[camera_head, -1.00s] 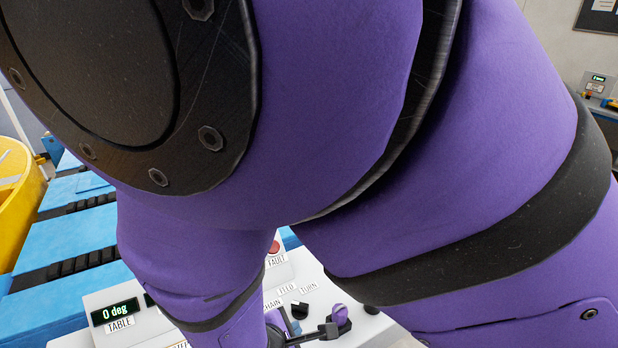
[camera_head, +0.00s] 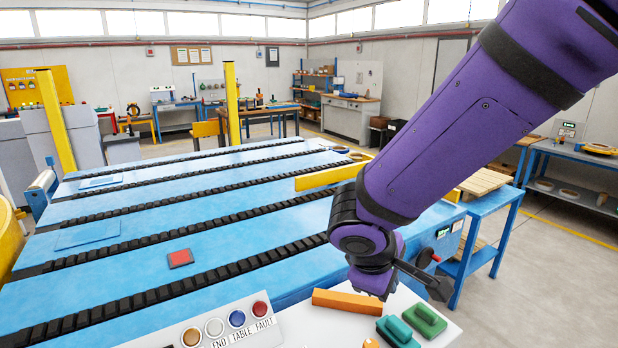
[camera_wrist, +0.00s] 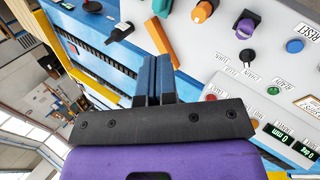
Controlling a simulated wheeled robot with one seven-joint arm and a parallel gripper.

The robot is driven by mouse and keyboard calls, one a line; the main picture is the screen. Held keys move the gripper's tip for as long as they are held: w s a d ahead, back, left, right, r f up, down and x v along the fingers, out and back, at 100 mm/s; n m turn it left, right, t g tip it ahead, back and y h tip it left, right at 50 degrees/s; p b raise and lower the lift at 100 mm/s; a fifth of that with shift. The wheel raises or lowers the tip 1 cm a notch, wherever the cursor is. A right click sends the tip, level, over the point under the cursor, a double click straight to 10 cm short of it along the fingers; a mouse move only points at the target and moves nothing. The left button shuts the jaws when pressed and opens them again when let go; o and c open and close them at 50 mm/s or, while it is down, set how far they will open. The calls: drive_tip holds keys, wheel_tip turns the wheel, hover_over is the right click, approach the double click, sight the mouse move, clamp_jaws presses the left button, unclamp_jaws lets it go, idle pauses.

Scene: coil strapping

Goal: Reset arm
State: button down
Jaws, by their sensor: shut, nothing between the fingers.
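Green handles (camera_head: 426,320) and a red lamp (camera_head: 260,309) are on the panel. Behind it lies a blue table (camera_head: 120,290) with black roller rows and a red square (camera_head: 180,258). A yellow bar (camera_head: 328,178) and a blue side table (camera_head: 480,205) stand near my arm.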

drive_tip(key=s+d+r+m+y, duration=0.2)
drive_tip(key=s+d+r+m, duration=0.3)
drive_tip(key=d+r, duration=0.3)
drive_tip(key=s+d+r+m+t+y, duration=0.1)
drive_tip(key=s+d+r+m+y, duration=0.1)
drive_tip(key=s+d+r+m, duration=0.4)
drive_tip(key=s+d+r, duration=0.2)
drive_tip(key=d, duration=0.1)
drive_tip(key=shift+d+r, duration=0.15)
drive_tip(key=shift+d, duration=0.1)
